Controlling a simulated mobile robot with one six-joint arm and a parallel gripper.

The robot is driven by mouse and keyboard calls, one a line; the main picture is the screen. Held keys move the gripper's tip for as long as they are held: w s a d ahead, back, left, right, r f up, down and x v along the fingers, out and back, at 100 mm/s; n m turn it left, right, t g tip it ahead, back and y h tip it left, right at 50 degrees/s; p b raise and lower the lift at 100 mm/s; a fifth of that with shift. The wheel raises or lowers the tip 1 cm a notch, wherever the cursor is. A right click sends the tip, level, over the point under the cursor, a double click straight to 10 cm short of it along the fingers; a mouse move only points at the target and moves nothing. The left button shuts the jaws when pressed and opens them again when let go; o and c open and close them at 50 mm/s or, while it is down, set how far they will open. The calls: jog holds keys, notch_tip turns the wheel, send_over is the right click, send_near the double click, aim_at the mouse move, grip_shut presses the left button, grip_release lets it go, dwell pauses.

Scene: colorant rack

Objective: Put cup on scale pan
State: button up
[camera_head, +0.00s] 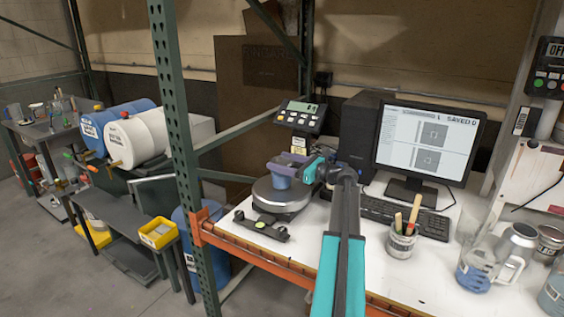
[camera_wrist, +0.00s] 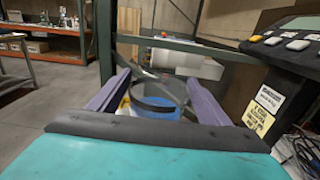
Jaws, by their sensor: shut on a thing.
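My gripper (camera_head: 284,171) has purple fingers and is over the scale at the left end of the white bench. In the head view the cup (camera_head: 279,181) is mostly hidden by the fingers. The round grey scale pan (camera_head: 283,202) lies directly below the cup. I cannot tell whether the cup's base touches the pan. The scale's display (camera_head: 301,116) stands behind the pan on a post.
A black and green level-like tool (camera_head: 262,227) lies in front of the scale. To the right are a keyboard (camera_head: 405,216), a monitor (camera_head: 428,145), a pot of sticks (camera_head: 401,241) and a clear jug (camera_head: 482,264). A green rack post (camera_head: 178,120) stands left of the scale.

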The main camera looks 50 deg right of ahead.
jog(key=shift+f, duration=0.15)
jog(key=o, duration=1.7)
jog(key=shift+o, duration=0.2)
jog(key=b+v, duration=0.2)
jog(key=v, duration=0.5)
jog(key=shift+s, duration=0.3)
